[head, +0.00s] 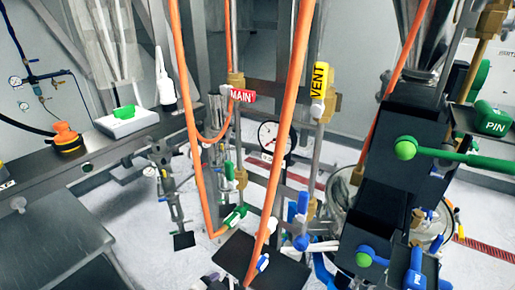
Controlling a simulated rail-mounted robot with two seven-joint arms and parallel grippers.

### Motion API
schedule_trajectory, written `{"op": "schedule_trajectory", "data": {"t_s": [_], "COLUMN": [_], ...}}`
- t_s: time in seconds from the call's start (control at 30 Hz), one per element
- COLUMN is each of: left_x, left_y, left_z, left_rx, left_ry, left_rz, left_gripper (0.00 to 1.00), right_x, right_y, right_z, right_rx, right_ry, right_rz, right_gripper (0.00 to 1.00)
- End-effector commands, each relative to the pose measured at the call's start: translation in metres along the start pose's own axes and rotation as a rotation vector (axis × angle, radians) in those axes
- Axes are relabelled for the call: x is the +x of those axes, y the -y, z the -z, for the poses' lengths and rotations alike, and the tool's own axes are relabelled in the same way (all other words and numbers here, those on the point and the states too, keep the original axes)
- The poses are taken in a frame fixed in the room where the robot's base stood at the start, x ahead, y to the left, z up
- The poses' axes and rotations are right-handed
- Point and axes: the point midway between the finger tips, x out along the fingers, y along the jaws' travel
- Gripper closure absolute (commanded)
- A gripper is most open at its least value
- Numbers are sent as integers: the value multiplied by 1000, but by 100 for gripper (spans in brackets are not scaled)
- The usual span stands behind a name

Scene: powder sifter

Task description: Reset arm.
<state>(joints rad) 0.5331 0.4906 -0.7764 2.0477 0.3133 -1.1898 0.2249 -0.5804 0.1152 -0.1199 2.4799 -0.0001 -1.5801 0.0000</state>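I cannot make out either of my grippers in the head view. A red valve handle marked MAIN (242,95) and a yellow valve handle marked VENT (318,81) sit on upright pipes near the middle. A green handle marked PIN (493,118) is at the upper right. A blue handle marked PIN (415,272) is at the lower right. Among the pipes at the lower middle are a green lever (235,215) and blue parts (302,215), partly hidden by hoses and clutter.
Orange hoses (292,90) hang across the middle. A black block (405,155) with a green bar fills the right side. A round gauge (268,136) is behind. A grey bench at left holds an orange-capped item (66,135) and a white box (127,121).

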Motion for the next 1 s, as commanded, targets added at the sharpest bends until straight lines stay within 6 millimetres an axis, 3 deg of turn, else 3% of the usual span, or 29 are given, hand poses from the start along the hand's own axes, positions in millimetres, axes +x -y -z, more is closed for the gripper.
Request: {"op": "schedule_trajectory", "data": {"t_s": [0.1,0.23,0.47,0.57,0.77,1.0], "left_x": [-29,-66,-111,-125,-158,-194], "left_y": [24,48,54,50,28,-24], "left_z": [13,33,7,-14,-75,-159], "left_rx": [107,123,-7,-89,-276,-447], "left_ry": [20,7,64,101,218,440], "left_rz": [114,219,279,282,265,195], "left_gripper": [38,38,38,38,38,38], "right_x": [0,-3,-20,-29,-52,-76], "right_y": [0,0,-1,-2,-4,-5], "right_z": [0,1,7,9,16,24], "right_rx": [1,1,-2,-5,-8,-9], "right_ry": [0,0,0,0,0,1], "right_rz": [1,1,-1,-3,-6,-6], "right_gripper": [57,57,57,57,57,57]}}
